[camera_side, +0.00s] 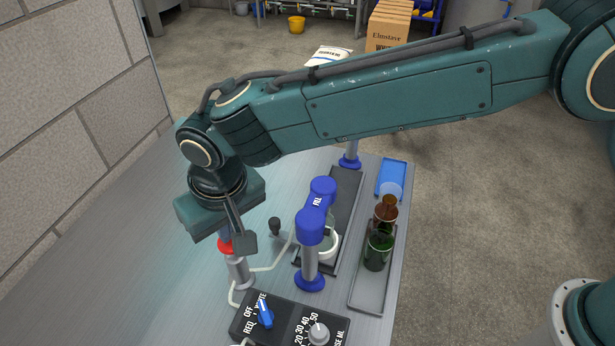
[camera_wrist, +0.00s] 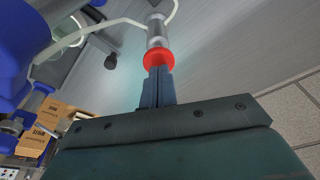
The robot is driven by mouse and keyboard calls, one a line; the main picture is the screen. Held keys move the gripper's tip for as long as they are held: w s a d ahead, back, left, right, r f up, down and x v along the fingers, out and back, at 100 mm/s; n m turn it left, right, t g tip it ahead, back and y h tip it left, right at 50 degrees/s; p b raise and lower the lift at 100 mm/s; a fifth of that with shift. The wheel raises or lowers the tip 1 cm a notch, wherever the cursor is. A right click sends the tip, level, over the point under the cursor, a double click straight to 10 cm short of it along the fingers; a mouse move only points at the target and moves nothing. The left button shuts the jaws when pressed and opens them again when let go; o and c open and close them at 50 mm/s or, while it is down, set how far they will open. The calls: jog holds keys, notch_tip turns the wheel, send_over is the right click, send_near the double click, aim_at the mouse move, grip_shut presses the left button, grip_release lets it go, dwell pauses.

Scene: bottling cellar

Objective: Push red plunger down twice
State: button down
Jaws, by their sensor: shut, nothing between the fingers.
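The red plunger (camera_side: 226,247) is a round red cap on top of an upright metal cylinder (camera_side: 238,270), left of the blue filling station. It also shows in the wrist view as a red disc (camera_wrist: 158,59), with its metal cylinder (camera_wrist: 157,32) beyond. My gripper (camera_side: 225,238) points down over the plunger, its fingers shut together and empty. In the wrist view the fingertips (camera_wrist: 158,72) overlap the near side of the red cap. They are at or just above its top; I cannot tell whether they touch or how far it is pressed.
The blue filling head (camera_side: 312,225) stands right of the plunger. A small black knob (camera_side: 275,228) is between them. A control box (camera_side: 285,325) with dials sits in front. A grey tray (camera_side: 367,297) with brown and green glassware is at right. The bench's left side is clear.

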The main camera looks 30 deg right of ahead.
jog(key=shift+s+x, duration=0.25)
jog(key=shift+x, duration=0.95)
jog(key=shift+r, duration=0.1)
dwell(0.4)
jog(key=shift+w+v, duration=0.15)
jog(key=shift+v, duration=0.6)
jog(key=shift+w+v, duration=0.15)
jog(key=shift+v, duration=0.65)
jog(key=shift+s+x, duration=0.15)
jog(key=shift+x, duration=0.6)
jog(key=shift+s+x, duration=0.15)
jog(key=shift+x, duration=0.55)
dwell(1.0)
jog(key=shift+w+v, duration=0.15)
jog(key=shift+v, duration=0.55)
jog(key=shift+w+v, duration=0.15)
jog(key=shift+v, duration=0.6)
jog(key=shift+r, duration=0.15)
jog(key=shift+w+v, duration=0.25)
jog(key=shift+v, duration=0.95)
jog(key=shift+w+v, duration=0.25)
jog(key=shift+v, duration=0.9)
